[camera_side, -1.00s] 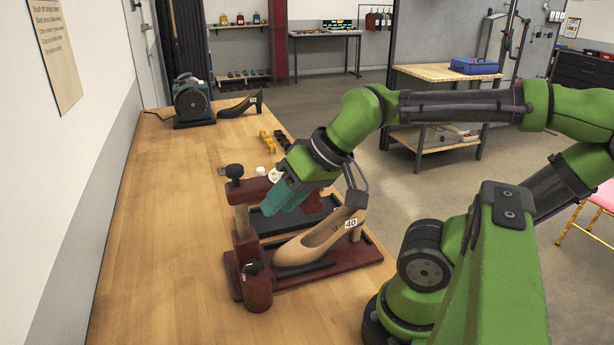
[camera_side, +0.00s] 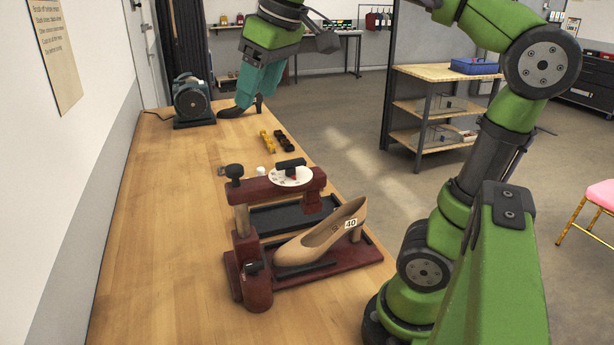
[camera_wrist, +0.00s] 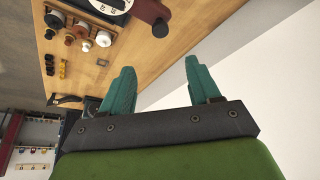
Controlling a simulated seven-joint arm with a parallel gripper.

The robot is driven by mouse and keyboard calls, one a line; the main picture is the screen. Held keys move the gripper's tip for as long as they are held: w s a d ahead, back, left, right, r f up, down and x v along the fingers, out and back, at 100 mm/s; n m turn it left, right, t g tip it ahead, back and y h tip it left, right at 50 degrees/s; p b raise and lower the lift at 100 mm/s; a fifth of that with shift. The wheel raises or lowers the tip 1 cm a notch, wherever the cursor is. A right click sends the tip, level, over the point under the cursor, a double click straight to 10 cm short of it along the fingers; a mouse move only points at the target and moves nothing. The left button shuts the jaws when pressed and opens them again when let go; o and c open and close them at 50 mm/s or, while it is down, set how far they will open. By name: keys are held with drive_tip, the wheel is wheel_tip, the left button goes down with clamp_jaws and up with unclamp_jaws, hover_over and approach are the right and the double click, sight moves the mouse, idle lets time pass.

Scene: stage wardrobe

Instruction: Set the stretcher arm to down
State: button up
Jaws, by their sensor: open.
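A dark red shoe stretcher (camera_side: 245,240) stands on the wooden bench. Its arm (camera_side: 258,190) lies level across the top, with a black knob at the left end. A white dial (camera_side: 283,182) with a black handle (camera_side: 290,165) sits on the arm's right part. A beige pump (camera_side: 310,243) tagged 40 rests on the base below. My gripper (camera_side: 250,97) is open and empty, raised well above the bench, apart from the stretcher. In the wrist view my gripper (camera_wrist: 160,68) shows two teal fingers spread apart; part of the dial (camera_wrist: 112,4) shows at the top edge.
A green-grey machine (camera_side: 192,102) and a black pump (camera_side: 236,110) stand at the bench's far end. Small yellow and dark pieces (camera_side: 273,140) lie behind the stretcher. A wall (camera_side: 75,150) runs along the left. The bench's left part is clear.

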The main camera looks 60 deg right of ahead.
sight(234, 167)
drive_tip(key=x, duration=1.6)
drive_tip(key=shift+c, duration=0.3)
drive_tip(key=shift+f, duration=0.1)
clamp_jaws()
